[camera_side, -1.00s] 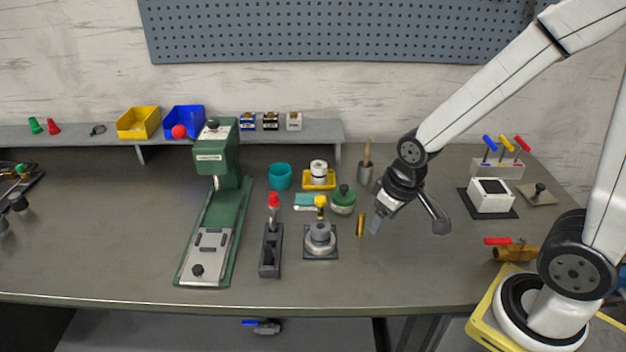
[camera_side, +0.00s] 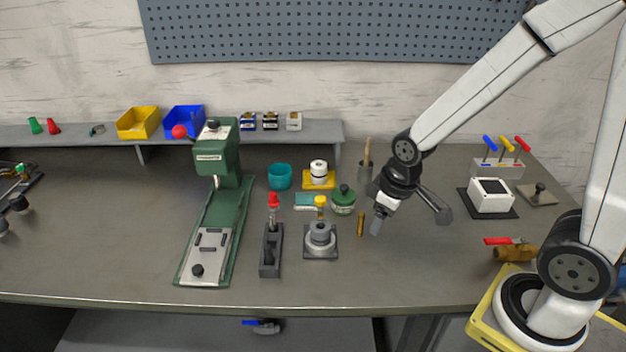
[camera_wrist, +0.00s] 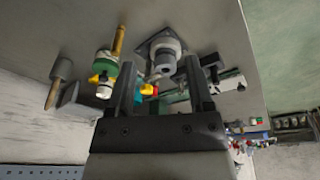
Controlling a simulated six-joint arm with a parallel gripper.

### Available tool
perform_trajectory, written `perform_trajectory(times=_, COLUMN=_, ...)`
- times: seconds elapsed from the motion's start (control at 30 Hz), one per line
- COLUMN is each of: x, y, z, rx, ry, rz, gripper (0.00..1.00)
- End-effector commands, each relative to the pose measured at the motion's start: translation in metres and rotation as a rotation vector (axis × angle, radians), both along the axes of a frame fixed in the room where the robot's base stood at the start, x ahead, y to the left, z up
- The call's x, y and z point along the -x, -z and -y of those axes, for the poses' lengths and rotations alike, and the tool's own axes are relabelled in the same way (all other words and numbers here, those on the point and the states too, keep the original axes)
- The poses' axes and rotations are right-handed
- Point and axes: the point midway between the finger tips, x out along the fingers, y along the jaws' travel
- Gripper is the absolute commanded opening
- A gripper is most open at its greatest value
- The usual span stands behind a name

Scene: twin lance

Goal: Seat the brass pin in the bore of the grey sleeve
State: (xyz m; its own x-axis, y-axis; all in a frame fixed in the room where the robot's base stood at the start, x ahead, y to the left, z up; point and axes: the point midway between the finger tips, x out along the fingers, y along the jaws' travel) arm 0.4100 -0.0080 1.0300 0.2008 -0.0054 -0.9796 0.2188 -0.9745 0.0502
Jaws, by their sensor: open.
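The brass pin (camera_side: 360,225) stands upright on the bench, between the grey sleeve and my gripper. It also shows in the wrist view (camera_wrist: 119,40), left of my fingers. The grey sleeve (camera_side: 320,236) sits on a dark square base plate left of the pin. In the wrist view the sleeve (camera_wrist: 164,58) appears beyond my fingertips. My gripper (camera_side: 376,226) hangs just right of the pin, apart from it, pointing down. In the wrist view its two fingers (camera_wrist: 158,72) are parted with nothing held between them.
A green round jar (camera_side: 343,200) stands behind the pin. A black stand with a red-topped lever (camera_side: 270,250) is left of the sleeve, and a green press (camera_side: 215,200) is further left. A grey cup (camera_side: 365,172) stands behind my gripper.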

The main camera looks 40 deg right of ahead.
Motion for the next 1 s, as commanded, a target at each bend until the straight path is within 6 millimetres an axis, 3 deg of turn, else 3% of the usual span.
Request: perform_trajectory(times=1.0, x=-0.087, y=0.051, z=0.063, rx=0.149, ry=-1.253, rz=-0.153, gripper=0.67)
